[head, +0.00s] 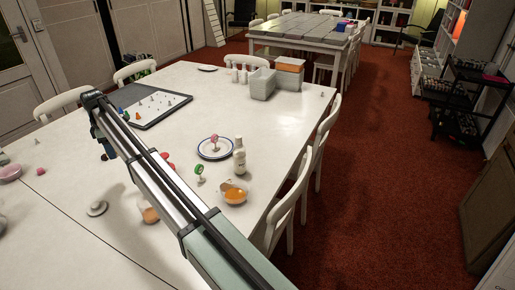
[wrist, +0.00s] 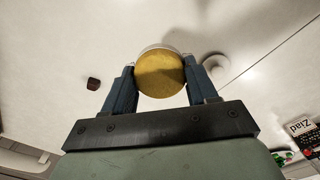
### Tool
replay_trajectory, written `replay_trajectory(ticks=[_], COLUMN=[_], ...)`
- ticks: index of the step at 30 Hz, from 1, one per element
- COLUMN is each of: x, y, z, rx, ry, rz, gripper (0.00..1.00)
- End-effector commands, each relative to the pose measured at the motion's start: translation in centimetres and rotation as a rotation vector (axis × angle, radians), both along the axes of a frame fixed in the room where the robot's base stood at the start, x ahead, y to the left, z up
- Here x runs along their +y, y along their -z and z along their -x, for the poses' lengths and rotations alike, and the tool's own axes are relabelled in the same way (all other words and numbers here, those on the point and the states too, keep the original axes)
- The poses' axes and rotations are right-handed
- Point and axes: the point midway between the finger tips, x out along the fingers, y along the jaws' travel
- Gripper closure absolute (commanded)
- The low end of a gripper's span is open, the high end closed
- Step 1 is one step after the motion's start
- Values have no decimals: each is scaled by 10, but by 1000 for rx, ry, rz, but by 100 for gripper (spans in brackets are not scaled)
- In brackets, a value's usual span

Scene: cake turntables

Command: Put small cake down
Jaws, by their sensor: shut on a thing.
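My gripper (wrist: 159,80) is shut on the small cake (wrist: 160,74), a round golden-brown piece with a pale rim, seen face-on between the two blue fingers in the wrist view. The white tabletop lies beyond it; the gap between cake and table cannot be told. In the head view my gripper (head: 97,133) is over the far left part of the long white table (head: 290,130), beside the dark-framed board; the cake is not clearly visible there. A white round stand (wrist: 215,68) lies right of the cake in the wrist view.
A framed board with small pieces (head: 152,104) lies near the gripper. A blue-rimmed plate (head: 205,154), white bottle (head: 239,164) and orange bowl (head: 235,194) stand right of my arm. A small dark block (wrist: 93,84) lies left of the cake. Bare tabletop surrounds it.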

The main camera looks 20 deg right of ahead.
Motion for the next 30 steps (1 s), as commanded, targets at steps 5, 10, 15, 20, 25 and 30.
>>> replay_trajectory(ticks=[5,10,15,20,25,30], x=[-31,-73,-136,-204,-279,-353], y=[-2,-2,-2,-2,-2,-2], z=[-13,-29,-49,-65,-77,-83], rx=[0,0,0,0,0,0], ry=[6,13,21,29,38,47], rz=[0,0,0,0,0,0], gripper=[71,71,71,71,71,71])
